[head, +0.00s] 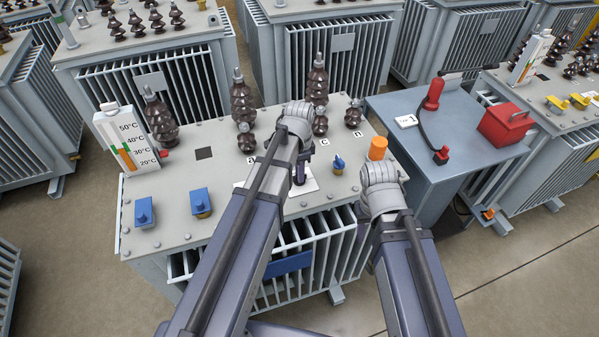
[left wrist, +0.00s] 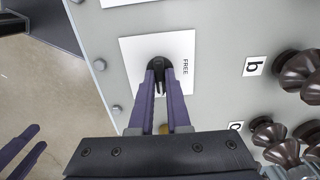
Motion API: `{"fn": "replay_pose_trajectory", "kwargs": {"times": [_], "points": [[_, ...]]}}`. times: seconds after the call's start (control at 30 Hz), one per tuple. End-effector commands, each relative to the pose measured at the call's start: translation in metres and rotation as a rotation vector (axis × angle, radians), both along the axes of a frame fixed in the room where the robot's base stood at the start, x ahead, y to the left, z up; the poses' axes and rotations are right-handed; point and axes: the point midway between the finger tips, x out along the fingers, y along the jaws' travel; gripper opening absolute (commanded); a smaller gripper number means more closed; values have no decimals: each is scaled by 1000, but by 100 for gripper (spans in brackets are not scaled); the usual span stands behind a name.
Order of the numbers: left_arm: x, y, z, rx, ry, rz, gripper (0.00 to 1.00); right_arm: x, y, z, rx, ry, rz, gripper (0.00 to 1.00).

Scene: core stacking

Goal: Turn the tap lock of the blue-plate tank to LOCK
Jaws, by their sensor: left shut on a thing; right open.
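The blue-plate tank (head: 185,170) stands in the middle of the head view, its blue plate (head: 287,266) on the front partly behind my left arm. The tap lock is a dark knob (left wrist: 158,63) on a white label plate (left wrist: 130,50) on the tank top. The word FREE is readable beside it; LOCK is not visible. My left gripper (left wrist: 160,72) points down and is shut on the knob. In the head view my left arm hides most of it. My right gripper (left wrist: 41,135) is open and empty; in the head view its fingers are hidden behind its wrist.
Brown insulators (head: 242,105) stand along the tank's back. A thermometer gauge (head: 127,138), an orange cap (head: 377,148) and a small blue valve (head: 338,163) are on the top. A bench (head: 450,150) with a red box (head: 505,123) stands to the right.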

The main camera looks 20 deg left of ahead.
Motion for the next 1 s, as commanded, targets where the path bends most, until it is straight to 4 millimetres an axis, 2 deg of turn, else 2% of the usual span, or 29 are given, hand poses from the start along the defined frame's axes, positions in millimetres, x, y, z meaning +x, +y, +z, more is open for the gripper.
{"fn": "replay_pose_trajectory", "kwargs": {"times": [0.33,0.37,0.6,1.0], "points": [[0,0,0,0,0,-4,0,0,0,0,0,0,0,45],[0,0,0,0,0,-4,17,0,0,0,0,0,0,45],[0,0,0,0,0,-3,44,0,0,0,0,0,0,45],[0,0,5,0,0,-2,45,0,0,5,0,0,0,45]]}}
